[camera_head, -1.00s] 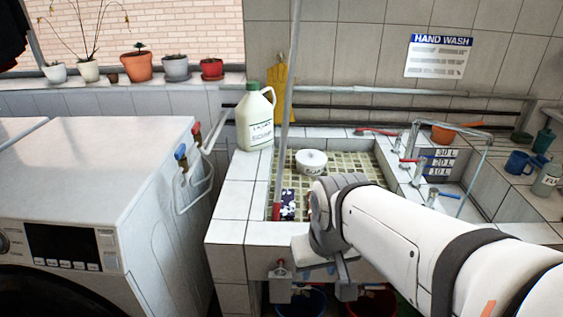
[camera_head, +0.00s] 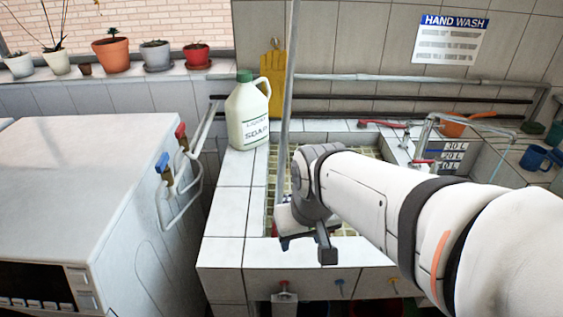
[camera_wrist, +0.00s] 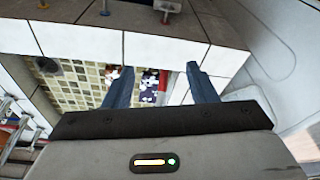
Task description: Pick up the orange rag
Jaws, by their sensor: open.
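I cannot make out a clearly orange rag in these views. In the wrist view, dark blue and white patterned cloth (camera_wrist: 150,77) lies in the tiled basin, with a red and white patch (camera_wrist: 122,75) beside it. My gripper (camera_head: 307,248) is over the sink's front edge in the head view, and my arm hides most of the basin. In the wrist view my gripper (camera_wrist: 158,68) has its fingers wide apart with nothing held between them. The cloth appears in the gap, beyond and below the fingers.
A white soap jug (camera_head: 247,112) stands on the basin's left rim. A thin upright pole (camera_head: 289,90) crosses the view. A washing machine (camera_head: 75,185) stands left. An orange scoop (camera_head: 455,127) sits at right.

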